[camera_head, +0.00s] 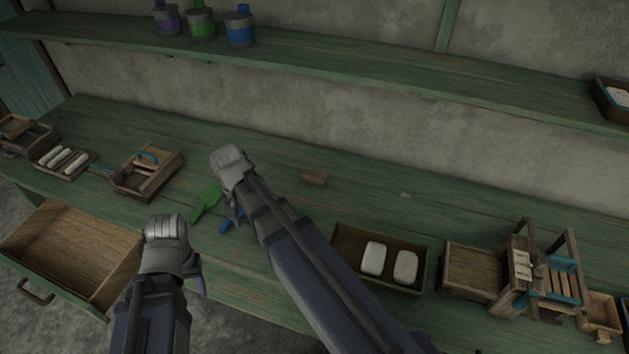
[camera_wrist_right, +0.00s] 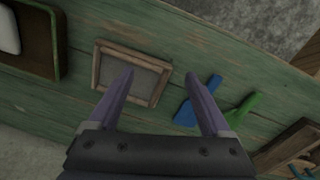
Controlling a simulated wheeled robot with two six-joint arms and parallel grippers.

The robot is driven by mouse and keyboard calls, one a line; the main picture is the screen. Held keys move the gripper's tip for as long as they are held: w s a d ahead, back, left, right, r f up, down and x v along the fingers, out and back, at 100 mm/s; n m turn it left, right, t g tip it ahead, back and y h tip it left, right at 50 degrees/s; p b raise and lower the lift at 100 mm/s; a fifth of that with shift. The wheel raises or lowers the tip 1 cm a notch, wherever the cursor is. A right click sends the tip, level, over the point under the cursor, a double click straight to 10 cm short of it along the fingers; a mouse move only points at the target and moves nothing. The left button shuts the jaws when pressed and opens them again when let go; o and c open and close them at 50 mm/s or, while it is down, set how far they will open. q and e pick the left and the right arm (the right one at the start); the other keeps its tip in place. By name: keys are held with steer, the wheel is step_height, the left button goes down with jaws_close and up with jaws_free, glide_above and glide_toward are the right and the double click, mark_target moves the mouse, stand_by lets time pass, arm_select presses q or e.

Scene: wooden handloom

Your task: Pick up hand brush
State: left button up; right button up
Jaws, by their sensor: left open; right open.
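A blue flat tool with a handle (camera_wrist_right: 186,114) and a green tool with a handle (camera_wrist_right: 243,108) lie on the green bench; which one is the hand brush I cannot tell. In the head view the green tool (camera_head: 206,203) shows beside my right gripper (camera_head: 233,210), and the blue tool (camera_head: 227,223) is partly hidden by it. In the right wrist view my right gripper (camera_wrist_right: 157,77) is open and empty above the bench, its right finger overlapping the blue tool. My left gripper (camera_head: 196,282) is lower left, over the bench's front edge, apart from both tools; it is open.
A wooden-framed screen (camera_wrist_right: 97,68) lies beside the blue tool. A wooden box (camera_head: 173,184) stands left of the green tool, an open drawer (camera_head: 40,262) juts out at front left. A tray (camera_head: 345,238) with two white blocks and a small loom (camera_head: 560,275) stand right.

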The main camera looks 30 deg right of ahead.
steer(key=w+d+f+m+b, duration=0.1)
steer(key=w+d+f+m, duration=0.1)
steer(key=w+d+m, duration=1.05)
steer(key=m+b, duration=0.2)
steer(key=m, duration=0.6)
glide_above(315, 174)
steer(key=shift+w+a+f+y, duration=0.1)
steer(key=shift+w+f+y, duration=0.1)
steer(key=shift+f+y, duration=0.3)
steer(key=shift+d+f+m, duration=0.1)
steer(key=shift+d+m, duration=0.25)
steer(key=shift+d, duration=0.05)
steer(key=f+b, duration=0.7)
steer(key=f, duration=0.1)
steer(key=shift+s+a+b, duration=0.1)
steer(key=shift+a+b, duration=0.2)
steer(key=shift+r, duration=0.15)
jaws_close()
